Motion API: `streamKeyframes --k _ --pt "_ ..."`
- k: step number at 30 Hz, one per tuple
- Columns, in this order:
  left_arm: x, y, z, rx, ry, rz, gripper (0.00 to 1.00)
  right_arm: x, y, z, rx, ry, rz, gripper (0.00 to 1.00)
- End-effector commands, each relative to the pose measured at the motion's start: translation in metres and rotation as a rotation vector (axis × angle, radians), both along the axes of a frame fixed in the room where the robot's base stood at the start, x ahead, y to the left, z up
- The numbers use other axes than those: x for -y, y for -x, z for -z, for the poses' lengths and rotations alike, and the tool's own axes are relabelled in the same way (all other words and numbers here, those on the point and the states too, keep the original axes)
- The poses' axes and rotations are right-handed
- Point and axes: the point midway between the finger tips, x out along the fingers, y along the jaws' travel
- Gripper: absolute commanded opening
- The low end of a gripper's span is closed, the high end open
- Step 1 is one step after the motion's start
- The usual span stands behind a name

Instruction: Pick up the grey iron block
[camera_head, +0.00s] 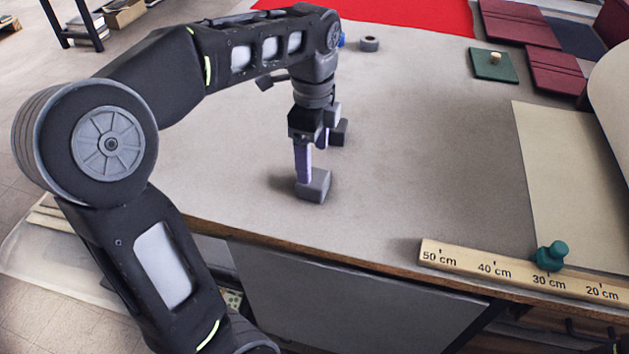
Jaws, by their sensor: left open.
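A grey block (316,187) lies on the grey table top near its front edge; it looks like the grey iron block. My left gripper (306,172) points down over it, with the fingers reaching its upper left side. The gripper is open. One finger hides part of the block, and I cannot tell whether it touches. A darker block (340,132) stands just behind, partly hidden by the gripper. My right gripper is not in view.
A wooden ruler (480,266) with a green knob (551,256) lies along the front right edge. A grey ring (369,44), a green pad (493,65), dark red covers (520,24) and a red cloth (400,12) lie at the back. The table middle right of the gripper is clear.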

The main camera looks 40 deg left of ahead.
Motion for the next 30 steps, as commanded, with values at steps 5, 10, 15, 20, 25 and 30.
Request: streamKeyframes --k 5,10,15,20,25,30 --pt "0.0 0.001 0.016 -0.002 0.0 0.0 0.8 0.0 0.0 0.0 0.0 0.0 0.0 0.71" --pt "0.0 0.0 0.017 -0.001 0.0 0.0 0.8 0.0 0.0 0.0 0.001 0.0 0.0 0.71" --pt "0.0 0.001 0.02 -0.002 0.001 0.0 0.8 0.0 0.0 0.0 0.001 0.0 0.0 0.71" --pt "0.001 0.002 0.038 -0.006 0.0 0.0 0.8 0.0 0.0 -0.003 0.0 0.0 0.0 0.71" --pt "0.002 0.001 0.062 -0.003 0.0 0.0 0.8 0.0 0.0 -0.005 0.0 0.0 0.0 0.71" --pt "0.001 0.001 0.069 -0.001 0.0 0.0 0.8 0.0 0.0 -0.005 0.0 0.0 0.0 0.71"
